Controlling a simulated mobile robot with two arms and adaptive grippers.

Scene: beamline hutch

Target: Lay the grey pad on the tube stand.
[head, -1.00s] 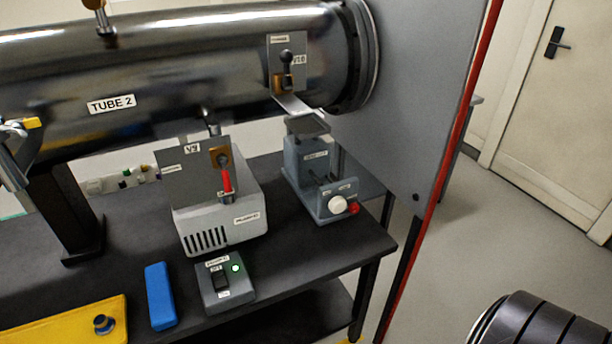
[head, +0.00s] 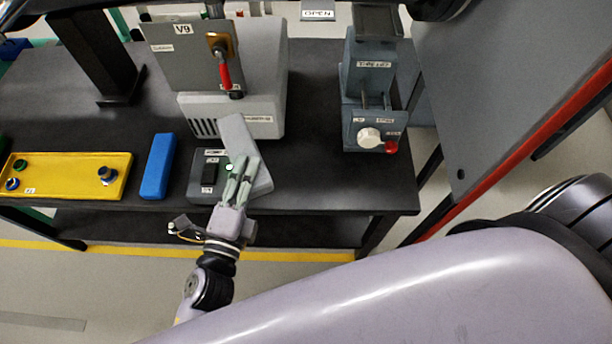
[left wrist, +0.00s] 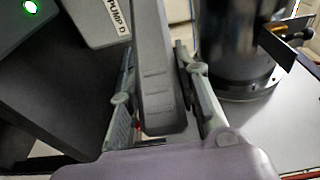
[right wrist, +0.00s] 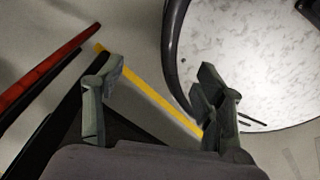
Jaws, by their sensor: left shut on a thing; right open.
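The grey pad (head: 238,133) is a long flat block held tilted by my left gripper (head: 243,166), above the front edge of the bench beside the switch box. In the left wrist view the pad (left wrist: 154,85) lies between the two fingers, which are shut on it. A blue-grey stand (head: 366,82) with a flat top plate (head: 378,20), a white knob and a red button stands to the right of the pad; it looks like the tube stand. The pad is apart from it. My right gripper (right wrist: 160,75) is open and empty; it does not show clearly in the head view.
The pump box (head: 255,105) with the V9 plate and red handle (head: 224,75) stands behind the pad. A switch box (head: 206,172), blue block (head: 157,166) and yellow panel (head: 60,172) lie to the left. A grey panel with a red edge (head: 545,155) bounds the right.

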